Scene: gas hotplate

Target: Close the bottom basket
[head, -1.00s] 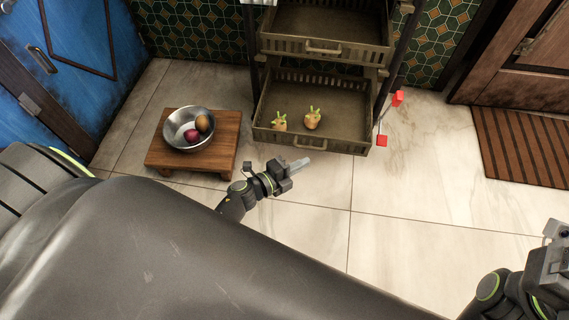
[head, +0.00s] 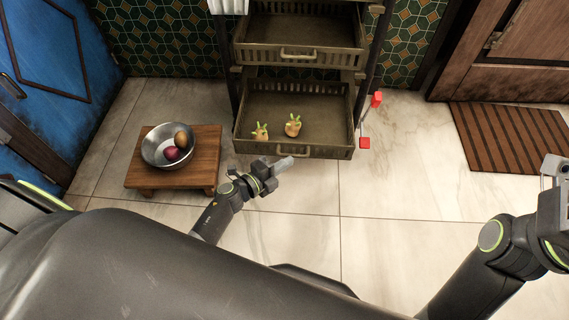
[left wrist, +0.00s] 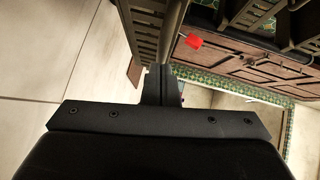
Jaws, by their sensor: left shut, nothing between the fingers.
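The bottom basket (head: 335,110) is a bronze slatted drawer in the rack, pulled out toward me in the head view. Two pale root vegetables with green tops (head: 293,125) lie in it. My left gripper (head: 285,163) is shut and empty, low at the basket's front panel, with its tip close to the front handle. I cannot tell whether it touches. In the left wrist view, the shut fingers (left wrist: 161,85) point toward a slatted basket side (left wrist: 145,30). My right wrist shows at the right edge of the head view; its fingers are out of frame.
Another basket (head: 300,35) above is also pulled out. A low wooden table (head: 205,170) with a metal bowl (head: 150,155) of vegetables stands left of the bottom basket. Red blocks (head: 364,143) show at the rack's right side. A striped mat (head: 505,135) lies right. The tiled floor between is clear.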

